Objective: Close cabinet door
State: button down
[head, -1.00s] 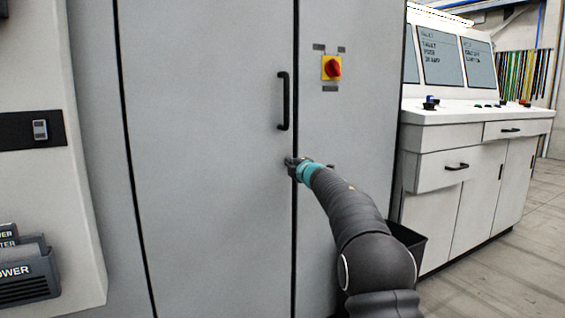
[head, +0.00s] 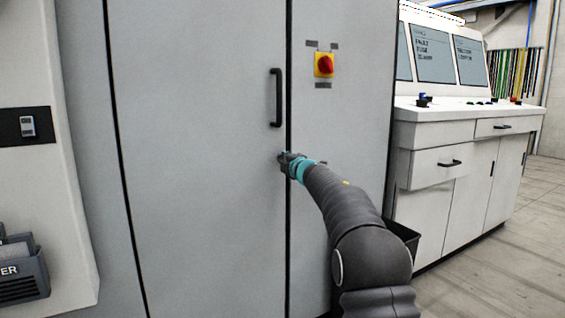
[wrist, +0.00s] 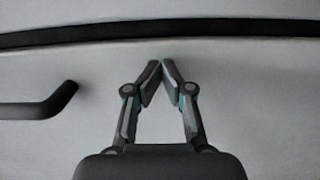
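The cabinet door (head: 200,180) is a tall grey panel in the head view, with a black vertical handle (head: 276,98) near its right edge. The door looks nearly flush with the cabinet front, with a dark seam (head: 289,215) along its right edge. My gripper (head: 284,158) is at the door's right edge, below the handle. In the wrist view my gripper (wrist: 159,66) has its fingertips together and empty, against or very close to the door face. The door handle (wrist: 40,104) shows at left there, apart from the fingers. Whether the fingertips touch is unclear.
A red and yellow rotary switch (head: 324,65) is on the fixed panel right of the door. A white control console (head: 440,135) stands at right, with a dark bin (head: 402,238) beside the cabinet. Open floor (head: 500,265) lies at far right.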

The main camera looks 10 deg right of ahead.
jog(key=s+d+f+m+h, duration=0.2)
jog(key=s+d, duration=0.1)
jog(key=d, duration=0.5)
jog(key=s+d+f+m+h, duration=0.1)
jog(key=s+d+m+h, duration=0.15)
jog(key=d, duration=0.45)
jog(key=s+d+f+m+g+h, duration=0.55)
jog(key=s+f+m, duration=0.55)
jog(key=s+f, duration=0.25)
jog(key=s+a+f+m+g+y, duration=0.1)
jog(key=s+a, duration=0.4)
jog(key=s, duration=1)
jog(key=s+a+f+m+g+y, duration=0.2)
jog(key=s+a, duration=0.4)
jog(key=s, duration=1)
jog(key=s+a+f+m+g+y, duration=0.1)
jog(key=s+a, duration=0.4)
jog(key=s, duration=1)
jog(key=shift+s+a+f+m+g+y, duration=0.2)
jog(key=shift+f+m+g+y, duration=0.25)
jog(key=shift+m+g, duration=0.55)
